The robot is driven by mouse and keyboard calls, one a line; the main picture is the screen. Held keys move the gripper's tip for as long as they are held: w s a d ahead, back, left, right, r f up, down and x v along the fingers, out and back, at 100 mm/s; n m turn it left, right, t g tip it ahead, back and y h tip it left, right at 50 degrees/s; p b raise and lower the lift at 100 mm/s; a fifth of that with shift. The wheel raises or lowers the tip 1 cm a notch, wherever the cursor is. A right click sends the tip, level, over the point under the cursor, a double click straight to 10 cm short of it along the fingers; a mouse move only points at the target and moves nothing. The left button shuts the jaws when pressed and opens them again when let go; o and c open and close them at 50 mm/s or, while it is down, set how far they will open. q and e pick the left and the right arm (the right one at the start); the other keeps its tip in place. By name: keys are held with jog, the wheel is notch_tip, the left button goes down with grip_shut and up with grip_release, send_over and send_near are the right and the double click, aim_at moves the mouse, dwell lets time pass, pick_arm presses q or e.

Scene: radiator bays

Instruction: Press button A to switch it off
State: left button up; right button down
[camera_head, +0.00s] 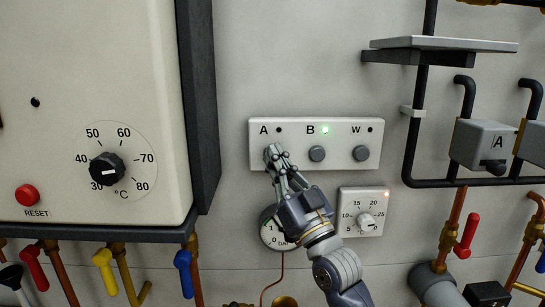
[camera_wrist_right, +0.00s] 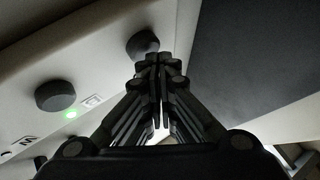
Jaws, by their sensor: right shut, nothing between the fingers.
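The white button panel (camera_head: 300,124) on the wall carries three grey round buttons marked A, B and W. Button A (camera_wrist_right: 142,42) is at the left end; in the head view my fingers largely cover it. The lamp beside letter A (camera_head: 279,130) is dark. My right gripper (camera_head: 272,152) is shut and empty, its fingertips at button A; I cannot tell whether they touch or press it. In the right wrist view the closed fingertips (camera_wrist_right: 158,58) are just below and right of the button. My left gripper is not in view.
Button B (camera_head: 317,153) has a lit green lamp; button W (camera_head: 361,153) has a dark lamp. A small dial box (camera_head: 348,198) and a partly hidden round gauge (camera_head: 270,236) sit below. A boiler casing (camera_head: 145,60) stands out at left, a shelf (camera_head: 440,43) at upper right.

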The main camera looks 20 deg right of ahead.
jog(key=s, duration=0.2)
jog(key=s+a+p, duration=0.1)
jog(key=s, duration=0.2)
jog(key=shift+s+a, duration=0.3)
jog(key=shift+s, duration=0.05)
jog(key=shift+f, duration=0.1)
